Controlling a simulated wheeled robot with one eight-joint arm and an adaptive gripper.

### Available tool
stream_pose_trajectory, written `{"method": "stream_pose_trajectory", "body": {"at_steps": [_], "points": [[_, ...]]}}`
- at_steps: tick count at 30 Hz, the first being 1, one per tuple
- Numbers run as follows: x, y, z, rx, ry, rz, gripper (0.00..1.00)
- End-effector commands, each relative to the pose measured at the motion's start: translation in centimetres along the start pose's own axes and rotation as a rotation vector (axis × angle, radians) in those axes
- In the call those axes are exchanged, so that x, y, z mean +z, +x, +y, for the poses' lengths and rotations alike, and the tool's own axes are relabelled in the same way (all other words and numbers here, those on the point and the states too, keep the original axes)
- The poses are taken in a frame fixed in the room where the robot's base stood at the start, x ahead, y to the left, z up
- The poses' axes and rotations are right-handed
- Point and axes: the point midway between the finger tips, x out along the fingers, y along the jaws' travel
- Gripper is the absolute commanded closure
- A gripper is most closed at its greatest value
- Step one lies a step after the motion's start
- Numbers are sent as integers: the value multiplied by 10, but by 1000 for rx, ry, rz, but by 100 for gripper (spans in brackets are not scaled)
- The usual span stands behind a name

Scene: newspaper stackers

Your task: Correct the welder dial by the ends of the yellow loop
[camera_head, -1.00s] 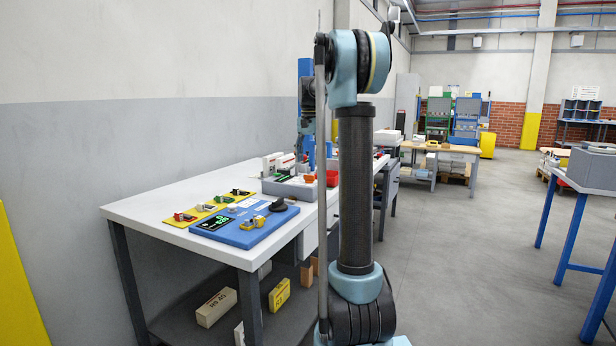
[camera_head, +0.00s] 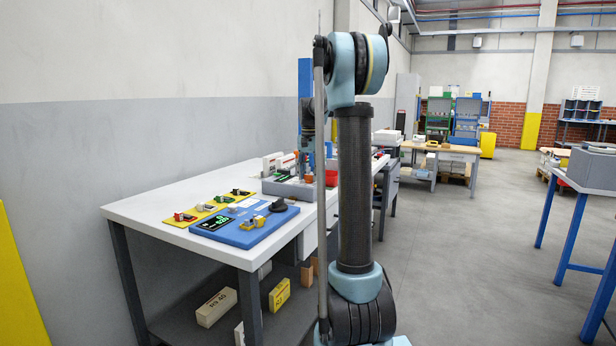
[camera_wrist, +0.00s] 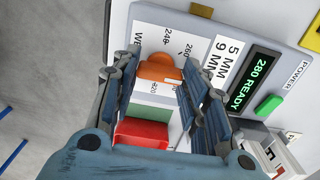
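The grey welder box (camera_head: 284,187) stands on the white bench. The wrist view shows its white scale plate (camera_wrist: 152,40), with 220, 240 and 260 readable, and a lit display (camera_wrist: 250,82) reading 280 READY. An orange knob (camera_wrist: 159,68) on the plate also shows in the head view (camera_head: 309,179). My gripper (camera_wrist: 160,75) is over the plate, its fingers apart on either side of the knob; contact is unclear. A red block (camera_wrist: 142,133) lies low between the fingers. I cannot make out a yellow loop for certain; its ends are not identifiable.
A green button (camera_wrist: 268,105) is beside the display. Nearer on the bench (camera_head: 150,212) are a blue board (camera_head: 225,238) and a yellow strip (camera_head: 183,218) carrying small fixtures. Boxes lie on the shelf below.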

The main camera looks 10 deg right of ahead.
Motion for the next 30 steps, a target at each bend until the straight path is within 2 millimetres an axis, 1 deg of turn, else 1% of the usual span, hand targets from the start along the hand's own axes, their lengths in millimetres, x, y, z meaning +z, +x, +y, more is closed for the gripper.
{"method": "stream_pose_trajectory", "body": {"at_steps": [1, 2, 4, 5, 14, 20, 30], "points": [[0, 0, -1, -2, 0, 0, 81], [0, 0, -1, -2, 0, 0, 84], [0, 0, -1, -2, -1, 0, 84], [3, 0, -5, -3, -3, 0, 84], [1, 0, -4, -4, -53, 0, 84], [1, 0, -4, -5, -172, 0, 84], [1, 0, -4, -6, -458, 1, 84]]}}
